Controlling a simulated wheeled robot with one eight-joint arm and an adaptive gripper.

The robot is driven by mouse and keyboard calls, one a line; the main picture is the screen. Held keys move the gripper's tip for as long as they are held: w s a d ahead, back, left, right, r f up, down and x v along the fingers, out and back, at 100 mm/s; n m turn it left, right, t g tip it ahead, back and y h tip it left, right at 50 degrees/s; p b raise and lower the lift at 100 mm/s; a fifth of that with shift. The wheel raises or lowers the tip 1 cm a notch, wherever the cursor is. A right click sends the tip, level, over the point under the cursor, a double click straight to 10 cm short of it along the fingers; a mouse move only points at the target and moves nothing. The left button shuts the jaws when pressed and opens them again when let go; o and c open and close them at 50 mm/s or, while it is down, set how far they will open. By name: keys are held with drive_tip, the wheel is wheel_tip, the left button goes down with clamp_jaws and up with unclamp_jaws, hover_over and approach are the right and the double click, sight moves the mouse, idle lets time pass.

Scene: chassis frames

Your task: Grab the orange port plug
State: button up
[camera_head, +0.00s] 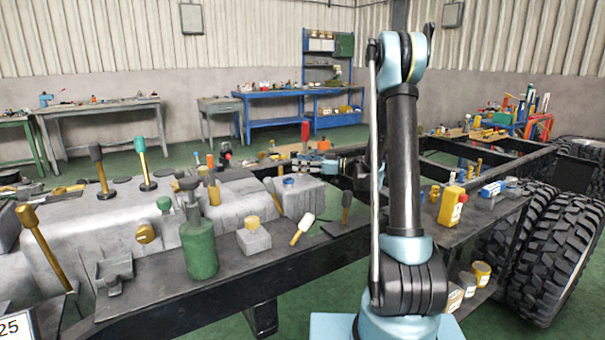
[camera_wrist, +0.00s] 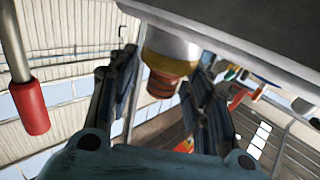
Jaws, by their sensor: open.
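My gripper (camera_wrist: 160,92) is open, with one dark finger on each side of the plug in the picture. I cannot tell whether the plug lies fully between the fingers in depth; no closed contact shows. In the head view my gripper (camera_head: 312,161) is small, above the grey housing beyond the bench. I cannot make out the plug for sure there.
A red-handled lever (camera_wrist: 32,106) stands at the left of the wrist view, and the grey surface (camera_wrist: 235,35) overhangs at top. In the head view a green bottle (camera_head: 199,245), a grey block (camera_head: 254,240) and a yellow container (camera_head: 452,206) stand on the chassis plates.

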clamp_jaws()
